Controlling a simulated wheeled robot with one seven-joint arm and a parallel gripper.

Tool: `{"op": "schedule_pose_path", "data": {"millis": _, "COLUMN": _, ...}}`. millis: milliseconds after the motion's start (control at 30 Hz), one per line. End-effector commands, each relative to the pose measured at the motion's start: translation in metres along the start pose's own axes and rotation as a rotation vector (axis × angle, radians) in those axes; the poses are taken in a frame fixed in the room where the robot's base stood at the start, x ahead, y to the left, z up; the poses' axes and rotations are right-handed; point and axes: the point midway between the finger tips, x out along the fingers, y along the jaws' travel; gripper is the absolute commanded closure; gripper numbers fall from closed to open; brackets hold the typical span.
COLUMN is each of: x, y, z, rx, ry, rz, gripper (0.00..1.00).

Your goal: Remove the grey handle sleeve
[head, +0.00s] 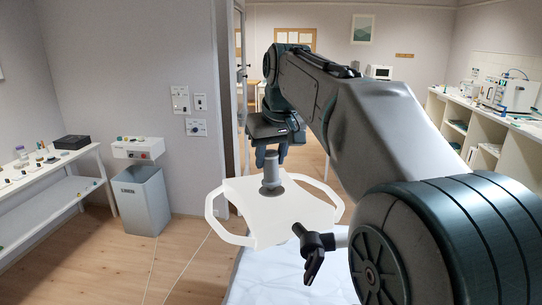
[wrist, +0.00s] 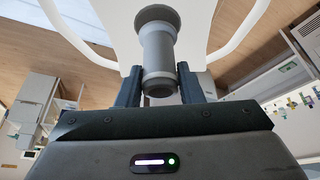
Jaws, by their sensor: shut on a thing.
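The grey handle sleeve (head: 271,168) is a short upright cylinder with a wider rim at its foot. It stands on a white panel with loop-shaped rails on both sides (head: 285,212). My gripper (head: 268,154) comes down from above and is shut on the upper part of the sleeve. In the wrist view the sleeve (wrist: 157,48) runs from the white panel down between my two dark fingers (wrist: 158,82). Whether the rim touches the panel or sits just off it, I cannot tell.
A black lever-like part (head: 314,252) sticks out near the white couch surface (head: 275,280). A grey bin (head: 144,202) and a shelf table (head: 50,203) stand at the left. A long counter (head: 500,127) lines the right wall. Wood floor is free at the left.

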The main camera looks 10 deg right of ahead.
Motion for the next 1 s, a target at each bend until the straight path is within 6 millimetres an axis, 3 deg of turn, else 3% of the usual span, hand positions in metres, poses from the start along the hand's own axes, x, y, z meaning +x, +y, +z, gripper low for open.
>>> {"op": "schedule_pose_path", "data": {"millis": 1000, "x": -0.028, "y": 0.0, "z": -0.015, "rx": 0.001, "ry": 0.0, "rz": 0.0, "gripper": 0.88}}
